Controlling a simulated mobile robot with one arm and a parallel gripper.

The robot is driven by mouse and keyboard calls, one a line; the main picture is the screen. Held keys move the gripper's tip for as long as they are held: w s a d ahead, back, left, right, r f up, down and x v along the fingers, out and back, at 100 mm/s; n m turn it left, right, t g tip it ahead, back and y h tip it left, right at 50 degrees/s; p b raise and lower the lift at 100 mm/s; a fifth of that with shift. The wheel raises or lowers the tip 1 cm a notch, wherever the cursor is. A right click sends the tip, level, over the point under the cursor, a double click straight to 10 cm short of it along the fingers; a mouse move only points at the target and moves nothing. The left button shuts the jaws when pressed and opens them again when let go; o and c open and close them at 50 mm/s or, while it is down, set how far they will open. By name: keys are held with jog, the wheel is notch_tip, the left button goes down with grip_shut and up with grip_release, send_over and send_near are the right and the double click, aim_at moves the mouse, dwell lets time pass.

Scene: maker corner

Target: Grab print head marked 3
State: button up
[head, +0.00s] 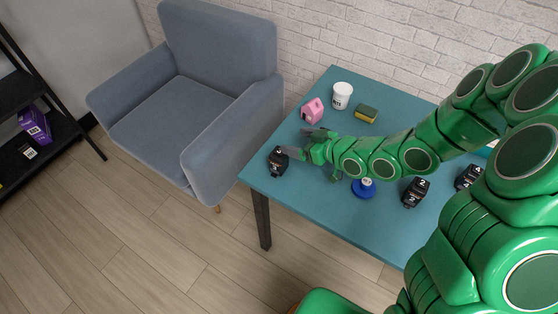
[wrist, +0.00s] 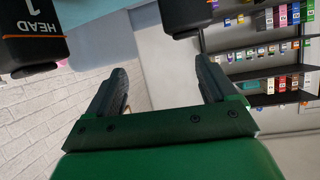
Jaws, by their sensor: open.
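A black print head (head: 277,161) stands at the table's left corner; its small white mark is hard to read. My gripper (head: 293,141) is open and empty, with its lower finger right beside this print head. In the wrist view the open fingers (wrist: 162,78) have nothing between them. A black print head marked 1 (wrist: 32,38) shows at the upper left there, and part of another black block (wrist: 186,14) at the top, its mark out of sight. A print head marked 2 (head: 415,191) and another, apparently marked 4 (head: 468,177), stand to the right.
The teal table (head: 305,207) also holds a pink block (head: 312,111), a white cup (head: 342,95), a sponge (head: 366,114) and a blue round object (head: 363,189), partly behind my arm. A grey armchair (head: 215,90) stands left of the table. Dark shelves (head: 40,150) are at far left.

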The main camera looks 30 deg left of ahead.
aim_at(274, 154)
jog(key=s+f+n+g, duration=0.1)
jog(key=f, duration=0.1)
jog(key=s+d+f+n, duration=0.1)
jog(key=s+f, duration=0.1)
jog(key=shift+s+d+f+g, duration=0.15)
jog(key=shift+s+g, duration=0.1)
jog(key=shift+g, duration=0.15)
jog(key=shift+x, duration=1.3)
jog(key=shift+a+f, duration=0.1)
jog(key=shift+a, duration=1.35)
jog(key=shift+x, duration=1.2)
jog(key=shift+s, duration=0.1)
jog(key=c, duration=1.2)
